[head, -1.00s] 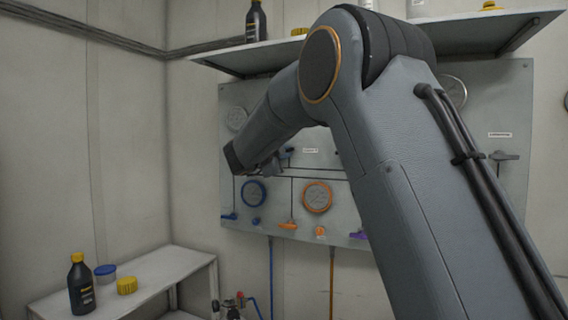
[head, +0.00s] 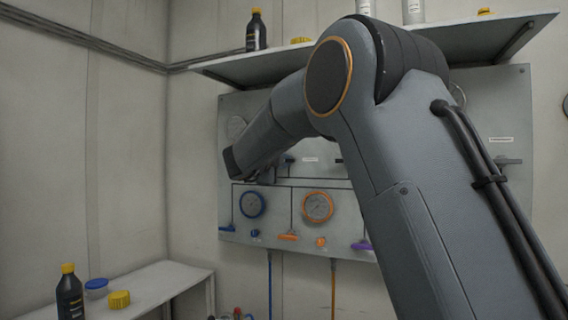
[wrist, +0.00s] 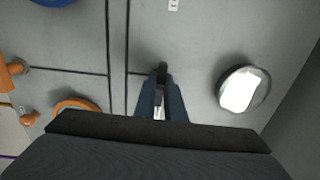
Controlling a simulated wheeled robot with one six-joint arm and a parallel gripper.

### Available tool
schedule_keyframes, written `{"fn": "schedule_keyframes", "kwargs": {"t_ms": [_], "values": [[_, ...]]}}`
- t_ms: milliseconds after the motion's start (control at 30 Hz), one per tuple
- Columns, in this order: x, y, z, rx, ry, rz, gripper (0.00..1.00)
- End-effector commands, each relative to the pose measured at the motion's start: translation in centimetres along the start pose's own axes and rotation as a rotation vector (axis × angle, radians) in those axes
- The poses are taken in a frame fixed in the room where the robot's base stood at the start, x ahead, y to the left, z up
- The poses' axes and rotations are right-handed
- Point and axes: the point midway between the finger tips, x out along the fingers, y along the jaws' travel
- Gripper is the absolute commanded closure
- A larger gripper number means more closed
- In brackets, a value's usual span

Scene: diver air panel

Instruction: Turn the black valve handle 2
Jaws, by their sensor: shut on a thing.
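In the wrist view my gripper (wrist: 160,97) points at the grey panel, its two blue-grey fingers closed around a black valve handle (wrist: 162,68). Only the end of this handle shows beyond the fingertips; I cannot read a number for it. In the head view my forearm and wrist cover most of the gripper and the handle. Another dark handle (head: 288,160) shows just right of my wrist in the head view, beside a small white label (head: 310,160). The grey panel (head: 420,235) stands upright on the wall.
On the panel are a blue gauge (head: 253,204), an orange gauge (head: 317,207), an orange handle (head: 288,237) and a purple handle (head: 361,246). A round gauge (wrist: 243,89) sits right of my gripper. A shelf (head: 225,67) juts out above; a side table (head: 150,285) holds a bottle and caps.

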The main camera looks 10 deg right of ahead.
Motion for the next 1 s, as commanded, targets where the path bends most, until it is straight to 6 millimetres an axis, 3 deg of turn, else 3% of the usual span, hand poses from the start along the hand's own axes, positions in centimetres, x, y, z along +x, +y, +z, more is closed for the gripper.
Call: {"fn": "schedule_keyframes", "kwargs": {"t_ms": [100,133,233,633,1000], "values": [[0.0,0.1,-0.1,0.001,0.002,0.001,1.00],[0.0,0.1,-0.1,0.001,0.002,0.001,0.89],[0.0,0.1,-0.1,0.001,0.002,0.001,0.72],[-0.7,0.1,0.0,0.000,0.000,0.001,0.72],[-6.3,0.1,0.0,0.001,0.000,0.000,0.72]]}}
